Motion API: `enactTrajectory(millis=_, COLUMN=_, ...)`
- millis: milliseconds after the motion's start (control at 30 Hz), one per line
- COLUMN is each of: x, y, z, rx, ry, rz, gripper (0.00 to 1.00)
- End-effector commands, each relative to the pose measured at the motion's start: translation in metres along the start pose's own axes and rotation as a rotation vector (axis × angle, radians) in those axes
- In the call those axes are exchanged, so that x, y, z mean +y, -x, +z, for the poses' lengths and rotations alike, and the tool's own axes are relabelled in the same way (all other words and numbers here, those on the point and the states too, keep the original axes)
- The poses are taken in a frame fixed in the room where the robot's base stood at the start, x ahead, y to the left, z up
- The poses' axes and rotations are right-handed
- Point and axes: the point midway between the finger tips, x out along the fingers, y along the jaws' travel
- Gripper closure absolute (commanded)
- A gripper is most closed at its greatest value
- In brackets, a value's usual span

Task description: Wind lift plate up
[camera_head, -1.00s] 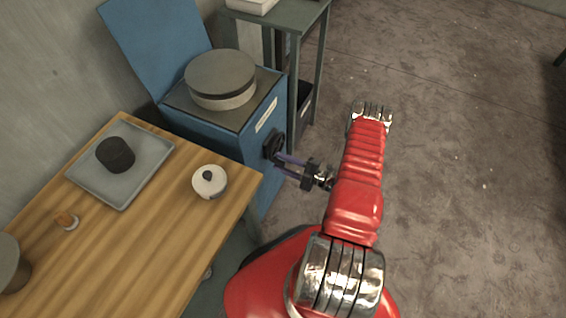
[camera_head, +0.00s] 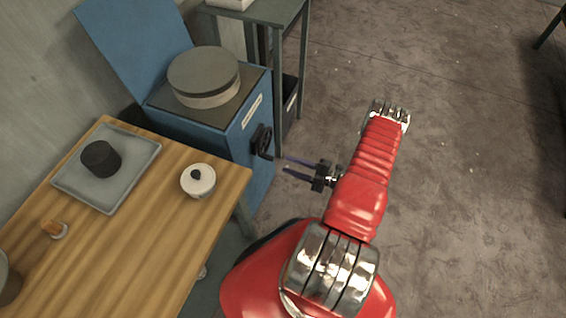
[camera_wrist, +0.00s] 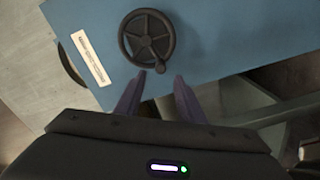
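The blue machine (camera_head: 240,152) stands beyond the table with its lid raised. A round grey plate (camera_head: 203,76) lies on its top; I cannot tell which part is the lift plate. A black handwheel (camera_head: 262,141) is on the machine's side and shows whole in the wrist view (camera_wrist: 147,38), with a small handle (camera_wrist: 160,67) at its lower rim. My gripper (camera_head: 287,165) is open and empty, apart from the wheel, to its lower right. In the wrist view its two purple fingers (camera_wrist: 159,78) point at the wheel, either side of the handle, just short of it.
A grey-green stand (camera_head: 262,12) is behind the machine. The floor at right is free.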

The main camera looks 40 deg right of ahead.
Motion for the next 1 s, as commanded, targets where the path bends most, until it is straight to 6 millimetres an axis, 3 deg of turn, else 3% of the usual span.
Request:
enactTrajectory(millis=200, x=0.001, y=0.03, z=0.001, rx=-0.003, ry=0.001, rz=0.002, gripper=0.64)
enactTrajectory(millis=400, x=0.0, y=0.045, z=0.001, rx=-0.002, ry=0.001, rz=0.001, gripper=0.64)
enactTrajectory(millis=1000, x=0.0, y=0.048, z=0.001, rx=0.0, ry=0.001, rz=0.0, gripper=0.64)
